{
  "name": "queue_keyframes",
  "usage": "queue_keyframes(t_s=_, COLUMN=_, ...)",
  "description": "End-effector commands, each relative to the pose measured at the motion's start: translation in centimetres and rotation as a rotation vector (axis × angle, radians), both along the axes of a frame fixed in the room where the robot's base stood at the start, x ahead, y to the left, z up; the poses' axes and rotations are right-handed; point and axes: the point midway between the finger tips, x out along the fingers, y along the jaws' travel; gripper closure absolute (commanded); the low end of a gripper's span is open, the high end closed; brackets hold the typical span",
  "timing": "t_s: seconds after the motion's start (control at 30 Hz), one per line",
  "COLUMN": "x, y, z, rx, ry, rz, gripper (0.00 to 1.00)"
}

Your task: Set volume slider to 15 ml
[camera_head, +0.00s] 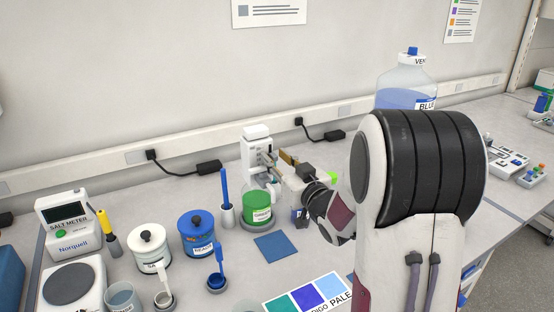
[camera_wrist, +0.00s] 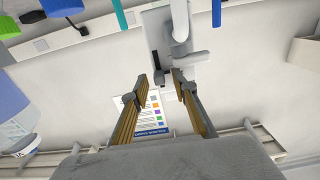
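A white spout-like arm hangs over the body there. My gripper (camera_wrist: 164,84) is open, its two brass-coloured fingers apart with nothing between them. The fingertips are just below the dispenser body in that view; I cannot tell if they touch it. In the head view my gripper (camera_head: 279,160) is close to the dispenser's right side. The scale reading is too small to tell.
A blue pen-like tool in a white holder (camera_head: 228,213) stands left of the green container. A blue lidded jar (camera_head: 199,241), a white lidded jar (camera_head: 150,256) and the salt meter (camera_head: 70,228) are farther left. A blue pad (camera_head: 275,247) lies in front. A large bottle (camera_head: 405,84) stands behind my arm.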

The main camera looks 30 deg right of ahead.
Motion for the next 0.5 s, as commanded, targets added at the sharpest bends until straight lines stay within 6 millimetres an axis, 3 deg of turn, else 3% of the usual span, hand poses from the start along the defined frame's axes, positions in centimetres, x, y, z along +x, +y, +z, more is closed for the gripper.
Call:
queue_keyframes(t_s=0.27, x=-1.0, y=0.0, z=0.0, rx=-0.001, ry=0.0, rz=0.0, gripper=0.72)
queue_keyframes(t_s=0.5, x=-3.5, y=-0.1, z=0.1, rx=-0.001, ry=0.0, rz=-0.002, gripper=0.72)
